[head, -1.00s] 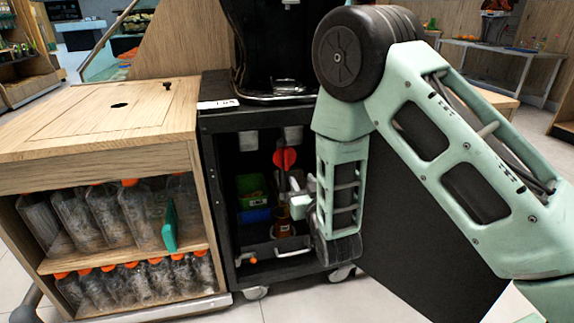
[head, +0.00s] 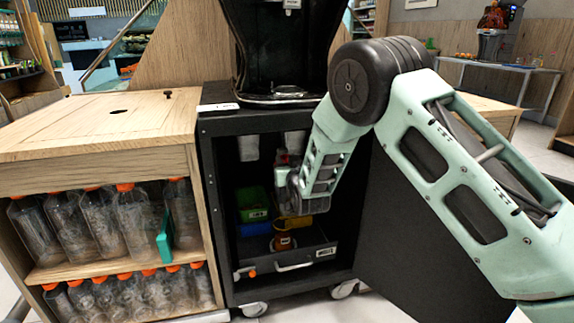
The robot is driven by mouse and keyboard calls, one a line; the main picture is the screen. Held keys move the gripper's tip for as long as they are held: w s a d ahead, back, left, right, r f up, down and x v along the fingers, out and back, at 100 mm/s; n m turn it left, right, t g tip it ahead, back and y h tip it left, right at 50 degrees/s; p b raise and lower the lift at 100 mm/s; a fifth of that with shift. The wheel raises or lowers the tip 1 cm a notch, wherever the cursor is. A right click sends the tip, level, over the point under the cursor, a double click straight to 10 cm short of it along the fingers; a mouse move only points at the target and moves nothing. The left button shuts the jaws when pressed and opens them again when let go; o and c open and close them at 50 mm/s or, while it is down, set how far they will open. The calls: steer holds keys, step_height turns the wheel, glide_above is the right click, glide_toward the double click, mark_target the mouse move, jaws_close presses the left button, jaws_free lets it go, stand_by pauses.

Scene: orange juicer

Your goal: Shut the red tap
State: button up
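Inside the open black cabinet (head: 216,190) under the juicer, a small bit of red (head: 283,159) shows just above my gripper; it seems to be part of the red tap. The rest of it is hidden by my wrist and gripper, so I cannot tell how its handle is turned. My gripper (head: 282,174) is inside the cabinet, right at the red part. Its fingertips are too small and covered to show whether they are open or touching the tap.
A black tray (head: 312,254) at the cabinet's bottom holds an orange-brown bottle (head: 283,243). A green box (head: 252,203) and a blue one (head: 255,229) stand at the left. The open black door (head: 425,235) is at the right, a wooden bottle counter (head: 95,135) at the left.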

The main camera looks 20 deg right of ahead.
steer(key=shift+w, duration=0.35)
jaws_close()
